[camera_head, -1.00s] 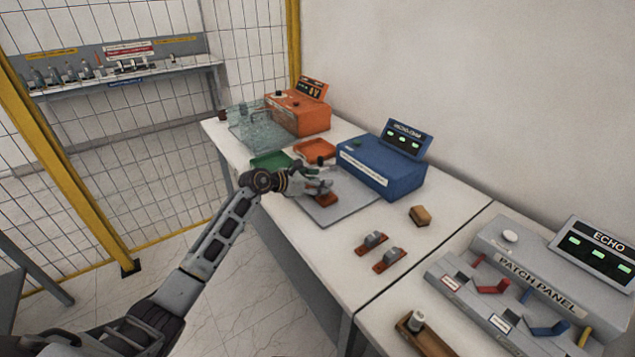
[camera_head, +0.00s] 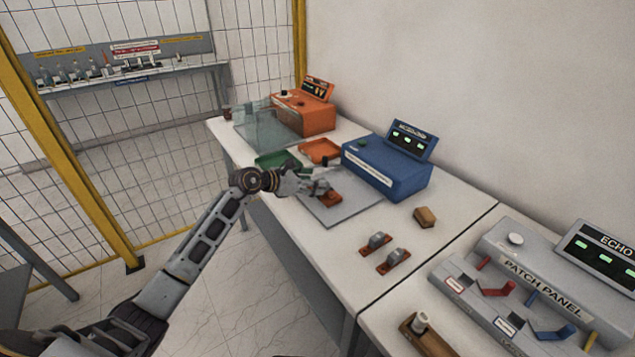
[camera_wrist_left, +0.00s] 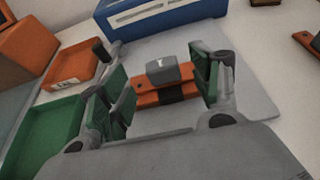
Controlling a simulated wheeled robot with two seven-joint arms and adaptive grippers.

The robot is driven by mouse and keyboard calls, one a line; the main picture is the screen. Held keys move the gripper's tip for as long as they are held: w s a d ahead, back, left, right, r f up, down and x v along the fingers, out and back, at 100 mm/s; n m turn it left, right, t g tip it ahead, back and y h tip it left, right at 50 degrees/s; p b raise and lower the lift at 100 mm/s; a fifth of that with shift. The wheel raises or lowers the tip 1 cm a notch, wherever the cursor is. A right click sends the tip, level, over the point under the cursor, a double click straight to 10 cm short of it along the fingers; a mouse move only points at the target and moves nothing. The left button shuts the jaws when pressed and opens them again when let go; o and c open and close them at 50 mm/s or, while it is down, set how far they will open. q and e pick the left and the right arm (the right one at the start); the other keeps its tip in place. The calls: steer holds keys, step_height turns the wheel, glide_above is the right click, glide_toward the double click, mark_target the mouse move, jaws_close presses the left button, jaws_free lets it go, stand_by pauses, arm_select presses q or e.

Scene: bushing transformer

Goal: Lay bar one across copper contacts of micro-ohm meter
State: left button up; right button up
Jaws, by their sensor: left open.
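Bar one (camera_wrist_left: 163,72), a copper-coloured bar with a grey block handle marked 1, lies on the grey plate (camera_head: 353,211) in front of the blue meter (camera_head: 388,168). In the head view the bar (camera_head: 331,199) shows just below my fingertips. My left gripper (camera_head: 318,188) is open, with its green-padded fingers (camera_wrist_left: 163,88) on either side of the bar and gaps to the handle. Copper strips show beneath or beside the handle; I cannot tell contacts from bar there. My right gripper is not in view.
Two more handled bars (camera_head: 376,243) (camera_head: 393,261) lie at the table's front. A green tray (camera_wrist_left: 38,138) and an orange tray (camera_head: 320,150) are left of the plate. A brown block (camera_head: 425,217) lies right of the meter. The patch panel (camera_head: 530,285) stands at the right.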

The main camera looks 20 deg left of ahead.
arm_select(q)
steer(key=shift+v, duration=1.75)
steer(key=shift+s, duration=0.1)
steer(key=shift+r, duration=0.2)
